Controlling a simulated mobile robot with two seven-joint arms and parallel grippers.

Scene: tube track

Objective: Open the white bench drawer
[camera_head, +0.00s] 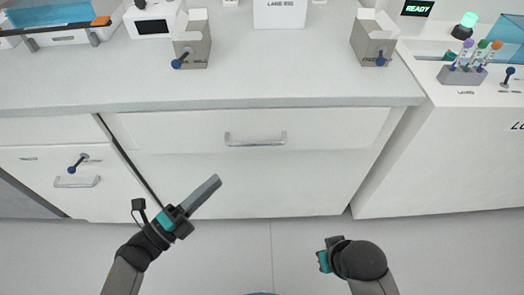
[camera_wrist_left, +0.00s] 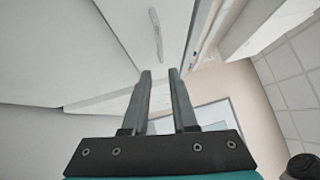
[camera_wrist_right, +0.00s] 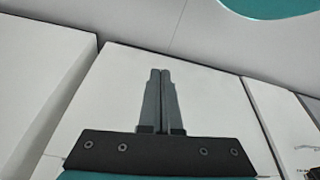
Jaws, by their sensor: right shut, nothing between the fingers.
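The white bench drawer (camera_head: 190,129) is a wide white front under the grey benchtop, and it looks shut. Its silver bar handle (camera_head: 255,140) is at the middle of that front. My left gripper (camera_head: 214,180) is below and left of the handle, apart from it. In the left wrist view its two fingers (camera_wrist_left: 160,75) stand apart with nothing between them, and a silver handle (camera_wrist_left: 155,35) shows beyond the fingertips. My right gripper (camera_head: 322,256) is low at the right, away from the drawer. In the right wrist view its fingers (camera_wrist_right: 160,72) are together and empty.
Two grey boxes (camera_head: 193,40) (camera_head: 374,40) and a white box (camera_head: 279,14) stand on the benchtop. A tube rack (camera_head: 462,75) is at the right. The floor before the drawer is clear.

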